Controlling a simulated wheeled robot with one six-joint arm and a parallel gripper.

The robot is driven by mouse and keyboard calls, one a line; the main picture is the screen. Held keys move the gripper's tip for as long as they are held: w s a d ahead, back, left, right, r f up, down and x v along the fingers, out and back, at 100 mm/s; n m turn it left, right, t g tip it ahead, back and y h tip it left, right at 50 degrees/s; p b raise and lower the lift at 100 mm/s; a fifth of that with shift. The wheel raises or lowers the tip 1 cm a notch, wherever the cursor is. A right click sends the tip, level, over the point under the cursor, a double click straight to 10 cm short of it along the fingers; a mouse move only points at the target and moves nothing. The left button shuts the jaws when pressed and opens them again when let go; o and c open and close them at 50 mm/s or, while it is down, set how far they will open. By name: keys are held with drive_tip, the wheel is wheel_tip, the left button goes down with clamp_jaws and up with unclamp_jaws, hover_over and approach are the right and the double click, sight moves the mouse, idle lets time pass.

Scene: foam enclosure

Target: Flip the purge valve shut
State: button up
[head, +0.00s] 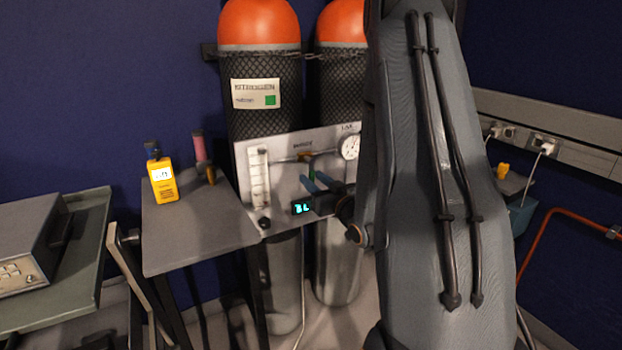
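A grey panel (275,200) stands in front of the gas cylinders, with a small label above a horizontal pipe. The purge valve (305,156) looks like a brass fitting on this pipe, with a green lever (311,174) that seems to hang down from it. The fingers look apart. I cannot tell whether they touch the lever, as they hide its lower end.
A flow tube (259,180) and a round gauge (350,147) are on the panel. A shelf (200,235) at left holds a yellow meter (162,180). Two orange-topped cylinders (260,22) stand behind, chained to the wall. My arm covers the panel's right side.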

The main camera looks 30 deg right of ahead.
drive_tip(key=shift+s+a, duration=0.15)
drive_tip(key=shift+s, duration=2.8)
